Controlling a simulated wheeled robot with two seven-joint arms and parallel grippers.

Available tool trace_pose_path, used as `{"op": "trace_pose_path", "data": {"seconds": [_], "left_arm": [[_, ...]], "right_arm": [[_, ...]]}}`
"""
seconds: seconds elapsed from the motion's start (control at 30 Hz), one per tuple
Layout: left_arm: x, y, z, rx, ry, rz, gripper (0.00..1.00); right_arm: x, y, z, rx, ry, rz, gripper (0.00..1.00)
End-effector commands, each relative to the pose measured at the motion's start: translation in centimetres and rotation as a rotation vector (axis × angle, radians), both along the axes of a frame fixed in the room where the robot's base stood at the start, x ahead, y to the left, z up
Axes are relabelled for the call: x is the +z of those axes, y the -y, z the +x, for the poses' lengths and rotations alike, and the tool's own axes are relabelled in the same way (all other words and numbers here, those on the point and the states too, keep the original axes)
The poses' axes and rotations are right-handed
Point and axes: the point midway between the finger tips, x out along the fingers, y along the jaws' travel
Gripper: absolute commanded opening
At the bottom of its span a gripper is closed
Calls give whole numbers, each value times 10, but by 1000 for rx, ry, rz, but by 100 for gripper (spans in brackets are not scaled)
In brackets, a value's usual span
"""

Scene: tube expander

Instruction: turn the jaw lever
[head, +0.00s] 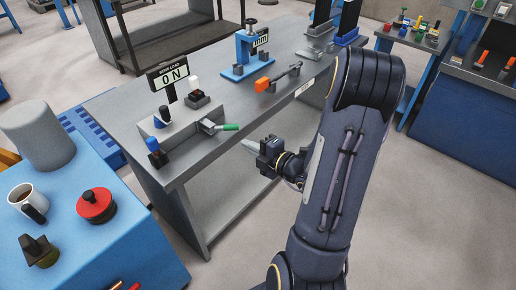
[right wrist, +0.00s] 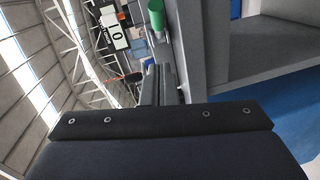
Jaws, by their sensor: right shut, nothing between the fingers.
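A small lever with a green handle (head: 231,127) sticks out over the front edge of the grey bench, beside a small metal block (head: 208,126). I take it for the jaw lever. My right gripper (head: 246,143) is shut and empty, just in front of and below the green handle, and looks apart from it. In the right wrist view the shut fingers (right wrist: 158,84) point toward the green handle's end (right wrist: 156,18), which shows beyond them. My left gripper is not in view.
The grey bench (head: 130,110) carries a sign reading "0 N" (head: 173,77), a blue-topped post (head: 154,150), a blue press (head: 245,50) and an orange-handled tool (head: 265,84). A blue table (head: 130,225) with a mug (head: 27,199) stands at left. Free room lies before the bench.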

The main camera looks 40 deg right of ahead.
Motion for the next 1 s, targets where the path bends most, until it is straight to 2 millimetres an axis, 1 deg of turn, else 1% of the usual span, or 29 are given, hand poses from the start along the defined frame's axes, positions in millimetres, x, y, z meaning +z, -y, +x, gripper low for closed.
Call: {"op": "trace_pose_path", "data": {"seconds": [0.03,0.2,0.23,0.3,0.4,0.6,1.0], "left_arm": [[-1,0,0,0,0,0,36],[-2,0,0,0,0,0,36],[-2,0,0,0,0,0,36],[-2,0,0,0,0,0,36],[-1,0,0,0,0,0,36],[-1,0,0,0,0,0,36],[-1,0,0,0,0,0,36]], "right_arm": [[-2,-3,13,8,2,0,0],[-7,-6,48,7,1,0,0],[-8,-4,52,4,2,-1,0],[-10,6,60,2,2,-5,0],[-12,14,69,3,1,-5,0],[-14,21,77,3,2,-5,0],[-14,22,77,7,1,-5,0]]}}
